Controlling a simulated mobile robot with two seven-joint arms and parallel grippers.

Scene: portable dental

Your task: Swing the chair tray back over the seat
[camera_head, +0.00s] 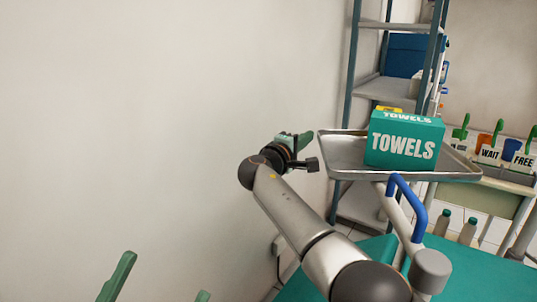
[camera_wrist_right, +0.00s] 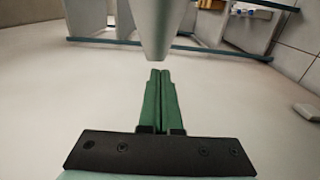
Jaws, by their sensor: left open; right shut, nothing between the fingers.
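The chair tray (camera_head: 345,150) is a silver metal tray in the head view, with a blue curved handle (camera_head: 405,195) at its front, below the rim. A teal TOWELS box (camera_head: 403,142) stands on it. The teal chair seat (camera_head: 470,275) shows at the lower right, partly hidden by my right arm. My right gripper (camera_head: 307,142) is shut and empty, just left of the tray's left rim. Its closed green fingers also show in the right wrist view (camera_wrist_right: 160,75). My left gripper (camera_head: 166,274) is open and empty at the lower left, only its green fingers visible.
A shelf rack (camera_head: 385,87) stands behind the tray. At the right is a counter with WAIT and FREE holders (camera_head: 505,157). Bottles (camera_head: 467,230) stand behind the seat. A pale tapered part (camera_wrist_right: 150,30) is close ahead in the wrist view. The plain wall fills the left.

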